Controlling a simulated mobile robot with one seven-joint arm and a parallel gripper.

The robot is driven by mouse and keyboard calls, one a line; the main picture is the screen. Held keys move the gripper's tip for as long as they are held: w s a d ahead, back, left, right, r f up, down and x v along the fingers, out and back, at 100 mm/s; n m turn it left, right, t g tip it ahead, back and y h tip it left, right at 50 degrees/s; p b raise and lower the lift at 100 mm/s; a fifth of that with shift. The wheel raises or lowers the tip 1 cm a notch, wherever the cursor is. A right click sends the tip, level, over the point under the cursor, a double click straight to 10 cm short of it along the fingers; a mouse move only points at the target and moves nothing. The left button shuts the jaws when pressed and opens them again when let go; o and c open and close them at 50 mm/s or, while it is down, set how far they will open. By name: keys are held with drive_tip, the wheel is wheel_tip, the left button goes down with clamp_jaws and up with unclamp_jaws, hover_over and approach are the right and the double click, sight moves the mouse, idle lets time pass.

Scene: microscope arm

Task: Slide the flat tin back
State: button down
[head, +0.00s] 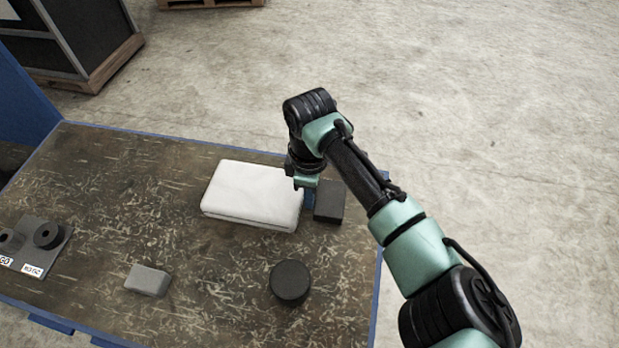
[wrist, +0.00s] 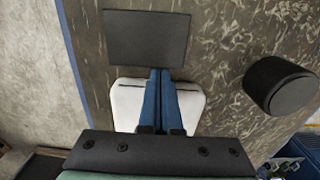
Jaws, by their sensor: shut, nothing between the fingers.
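A dark, flat rectangular box (head: 329,201), which looks like the flat tin, lies near the far right corner of the table; it also shows at the top of the wrist view (wrist: 147,38). My gripper (head: 308,198) is low between this tin and a white folded bundle (head: 253,195). Its blue fingers are together and empty, and in the wrist view the fingertips (wrist: 160,72) reach the tin's near edge. I cannot tell whether they touch it. The fingers cover part of the white bundle (wrist: 188,105) in the wrist view.
A black round cylinder (head: 290,282) stands nearer the front, and a grey block (head: 147,280) lies left of it. A dark plate (head: 40,248) with round pieces is at the left.

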drive_tip(key=shift+f, duration=0.5)
drive_tip(key=shift+a, duration=0.1)
